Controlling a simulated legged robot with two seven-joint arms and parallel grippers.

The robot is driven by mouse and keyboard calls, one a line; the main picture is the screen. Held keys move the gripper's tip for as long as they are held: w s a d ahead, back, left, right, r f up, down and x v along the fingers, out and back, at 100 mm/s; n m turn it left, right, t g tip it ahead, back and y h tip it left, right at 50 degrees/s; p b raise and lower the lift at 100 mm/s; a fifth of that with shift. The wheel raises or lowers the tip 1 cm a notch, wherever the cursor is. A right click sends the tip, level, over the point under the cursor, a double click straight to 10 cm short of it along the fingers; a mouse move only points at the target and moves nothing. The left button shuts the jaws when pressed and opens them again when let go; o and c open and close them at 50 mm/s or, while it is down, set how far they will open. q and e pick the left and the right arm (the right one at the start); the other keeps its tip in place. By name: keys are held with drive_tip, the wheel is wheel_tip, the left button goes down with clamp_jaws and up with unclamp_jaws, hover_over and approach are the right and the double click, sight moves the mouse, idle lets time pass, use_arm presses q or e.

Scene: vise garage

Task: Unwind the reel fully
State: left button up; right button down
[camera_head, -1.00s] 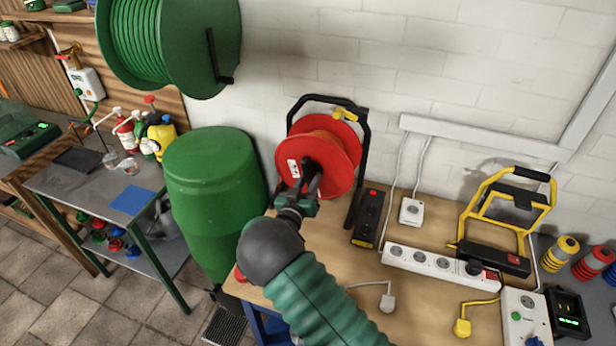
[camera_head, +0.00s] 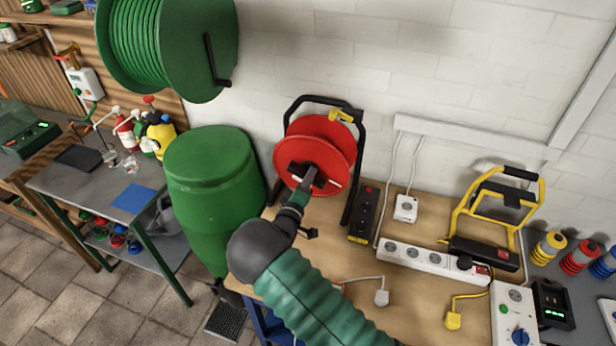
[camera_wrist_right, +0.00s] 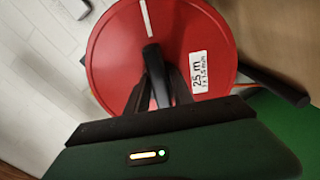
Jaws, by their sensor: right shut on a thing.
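The red reel (camera_head: 318,142) stands upright in a black frame (camera_head: 352,190) at the back left of the workbench. It also shows in the right wrist view (camera_wrist_right: 110,65), with a white "25 m" label (camera_wrist_right: 199,72) and a white stripe on its face. My right gripper (camera_head: 308,174) is in front of the reel's face. In the right wrist view its fingers (camera_wrist_right: 150,88) are shut on a dark crank handle (camera_wrist_right: 152,62) at the reel. The gripper hides part of the handle. The cable on the reel cannot be made out. My left gripper is not in view.
A green barrel (camera_head: 210,185) stands left of the bench. A large green hose reel (camera_head: 205,45) hangs on the wall above it. A power strip (camera_head: 432,260), a black socket block (camera_head: 362,215) and a yellow-framed stand (camera_head: 500,215) occupy the bench (camera_head: 345,250) to the right.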

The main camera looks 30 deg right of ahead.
drive_tip(key=shift+w+r+n+p, duration=0.1)
drive_tip(key=shift+r+n+p, duration=0.15)
drive_tip(key=shift+n, duration=0.55)
drive_tip(key=shift+w+r+n+p, duration=0.1)
drive_tip(key=shift+r+n, duration=0.15)
drive_tip(key=shift+n, duration=0.55)
